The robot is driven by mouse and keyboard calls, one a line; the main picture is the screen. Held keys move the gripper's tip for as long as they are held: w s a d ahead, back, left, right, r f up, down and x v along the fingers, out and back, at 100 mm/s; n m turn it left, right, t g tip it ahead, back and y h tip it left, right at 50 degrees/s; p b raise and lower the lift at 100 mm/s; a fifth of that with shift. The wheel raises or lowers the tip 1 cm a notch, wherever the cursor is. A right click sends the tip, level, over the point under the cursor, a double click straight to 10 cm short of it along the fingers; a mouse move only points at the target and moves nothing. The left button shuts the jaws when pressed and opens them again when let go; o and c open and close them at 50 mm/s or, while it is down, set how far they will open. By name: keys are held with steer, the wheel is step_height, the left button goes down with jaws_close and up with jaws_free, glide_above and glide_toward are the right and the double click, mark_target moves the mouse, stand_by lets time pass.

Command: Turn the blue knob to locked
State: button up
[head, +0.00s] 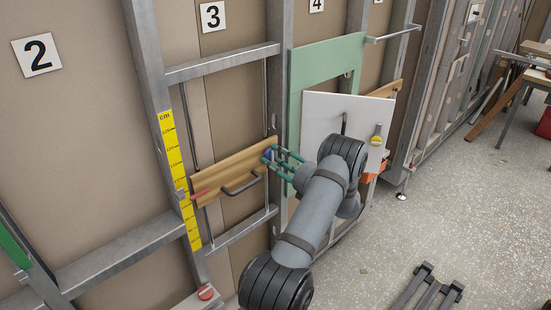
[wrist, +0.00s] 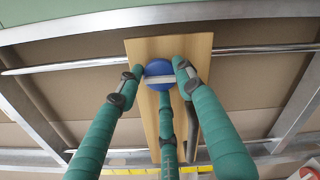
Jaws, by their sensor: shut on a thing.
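The blue knob (wrist: 158,68) is a round blue disc with a pale bar running across it, level in the wrist view. It sits on a wooden board (wrist: 196,48). In the head view only a small bit of the blue knob (head: 268,155) shows at the right end of the board (head: 232,170), largely covered by my fingers. My gripper (wrist: 159,77) has three teal fingers closed around the knob, one at each side and one below in the wrist view. My gripper (head: 271,157) reaches the board from the right in the head view. No lock marking is readable.
A dark bar handle (head: 242,187) and a red piece (head: 199,194) are on the same board. A yellow ruler (head: 180,170) stands left of it. Metal frame posts surround the board.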

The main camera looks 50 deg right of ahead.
steer(key=shift+r, duration=0.1)
steer(key=o, duration=1.1)
steer(key=shift+o, duration=0.2)
steer(key=s+a, duration=0.2)
steer(key=s, duration=1)
steer(key=shift+w, duration=0.15)
steer(key=w, duration=0.4)
steer(key=w+d, duration=0.1)
steer(key=w, duration=0.3)
steer(key=w+d, duration=0.1)
steer(key=w, duration=0.2)
steer(key=shift+w, duration=0.4)
